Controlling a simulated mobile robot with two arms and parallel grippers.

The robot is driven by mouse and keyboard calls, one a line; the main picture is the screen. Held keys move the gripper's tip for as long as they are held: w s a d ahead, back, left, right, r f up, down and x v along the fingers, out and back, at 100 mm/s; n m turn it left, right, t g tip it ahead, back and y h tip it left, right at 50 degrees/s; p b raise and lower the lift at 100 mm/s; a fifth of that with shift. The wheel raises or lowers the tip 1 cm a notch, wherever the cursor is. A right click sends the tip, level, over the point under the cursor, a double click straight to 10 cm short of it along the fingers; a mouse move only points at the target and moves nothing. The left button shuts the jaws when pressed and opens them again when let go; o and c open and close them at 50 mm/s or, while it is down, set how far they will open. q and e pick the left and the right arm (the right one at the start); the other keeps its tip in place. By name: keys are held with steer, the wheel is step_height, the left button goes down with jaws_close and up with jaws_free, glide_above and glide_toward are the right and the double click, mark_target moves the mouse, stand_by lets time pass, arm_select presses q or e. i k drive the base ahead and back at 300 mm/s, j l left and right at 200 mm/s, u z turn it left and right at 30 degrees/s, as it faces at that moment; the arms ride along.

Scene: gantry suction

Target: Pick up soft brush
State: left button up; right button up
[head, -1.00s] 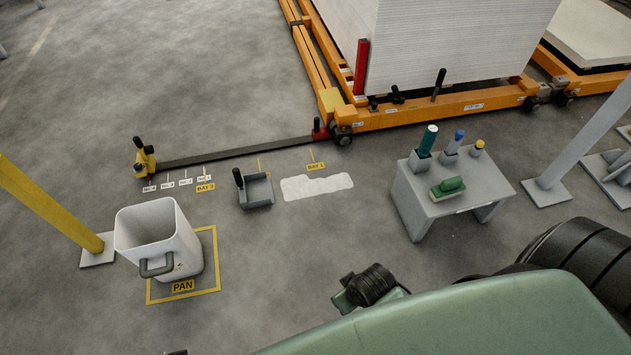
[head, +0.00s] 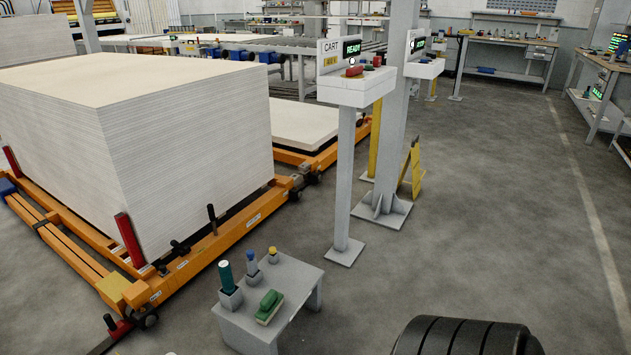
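A brush-like block (head: 269,305) with a green top and a pale underside lies flat on the small grey table (head: 243,333) at the bottom, left of centre. It looks like the soft brush. Neither of my grippers is in view, and nothing touches the brush.
An orange cart frame (head: 222,241) with a tall stack of pale boards (head: 190,150) stands behind and left of the table. A grey post (head: 344,190) carries a control box (head: 355,88) marked CART. Open floor (head: 490,230) lies to the right.

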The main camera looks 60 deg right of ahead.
mark_target(269, 305)
steer(key=z, duration=1.4)
